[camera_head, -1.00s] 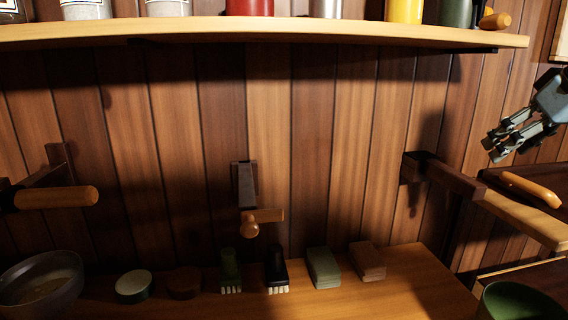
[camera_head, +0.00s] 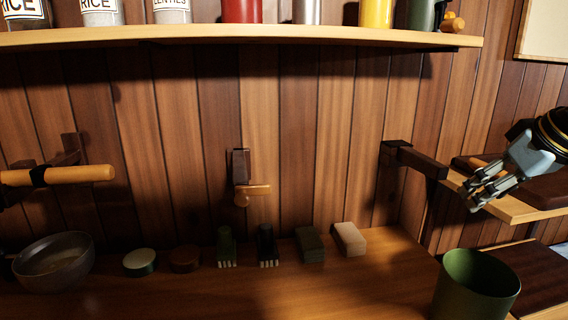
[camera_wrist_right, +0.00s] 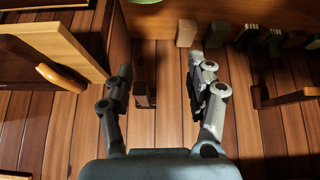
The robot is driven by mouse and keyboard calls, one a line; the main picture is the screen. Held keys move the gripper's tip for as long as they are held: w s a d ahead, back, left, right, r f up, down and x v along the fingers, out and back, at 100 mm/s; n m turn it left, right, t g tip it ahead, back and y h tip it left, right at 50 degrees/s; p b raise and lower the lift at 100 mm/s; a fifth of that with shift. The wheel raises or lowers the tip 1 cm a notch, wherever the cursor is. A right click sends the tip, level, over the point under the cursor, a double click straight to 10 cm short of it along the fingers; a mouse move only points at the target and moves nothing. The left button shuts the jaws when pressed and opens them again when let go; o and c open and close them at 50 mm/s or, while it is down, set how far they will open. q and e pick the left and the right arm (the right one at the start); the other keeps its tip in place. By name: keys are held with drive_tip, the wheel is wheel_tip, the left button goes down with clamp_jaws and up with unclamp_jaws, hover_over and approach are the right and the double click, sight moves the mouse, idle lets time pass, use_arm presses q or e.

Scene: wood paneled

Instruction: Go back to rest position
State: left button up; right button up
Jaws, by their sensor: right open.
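My right gripper (camera_head: 482,196) is at the right of the head view, in front of the small wooden side shelf. In the right wrist view my right gripper (camera_wrist_right: 160,75) has its two fingers spread wide apart with nothing between them. A dark wall bracket and the plank wall show behind the gap. My left gripper is not in the head view.
A green bin (camera_head: 475,285) stands at the lower right, below my right gripper. The side shelf (camera_head: 510,208) is close to that gripper. The counter (camera_head: 200,292) holds a bowl (camera_head: 54,262), brushes and blocks. A long upper shelf (camera_head: 240,32) holds jars and cans.

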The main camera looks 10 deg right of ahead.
drive_tip(key=s+a+f+g, duration=0.2)
drive_tip(key=s+a+f, duration=0.6)
drive_tip(key=s+f, duration=0.4)
drive_tip(key=s+a+f+g+h, duration=0.1)
drive_tip(key=s+a+f, duration=0.1)
drive_tip(key=s, duration=0.6)
drive_tip(key=s+a+f, duration=0.1)
drive_tip(key=s+f, duration=0.2)
drive_tip(key=s, duration=0.4)
wheel_tip(320, 180, down, 35)
drive_tip(key=s+d+m+g+b, duration=0.1)
drive_tip(key=s+d+g+b, duration=0.1)
drive_tip(key=b, duration=0.7)
use_arm(q)
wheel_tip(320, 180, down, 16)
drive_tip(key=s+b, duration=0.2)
drive_tip(key=b, duration=0.5)
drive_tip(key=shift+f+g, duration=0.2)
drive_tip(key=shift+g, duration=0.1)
use_arm(e)
drive_tip(key=s+d+f, duration=0.1)
drive_tip(key=s+f, duration=1.7)
drive_tip(key=f, duration=0.4)
drive_tip(key=shift+s+d+f+g, duration=0.15)
drive_tip(key=shift+f+g, duration=0.25)
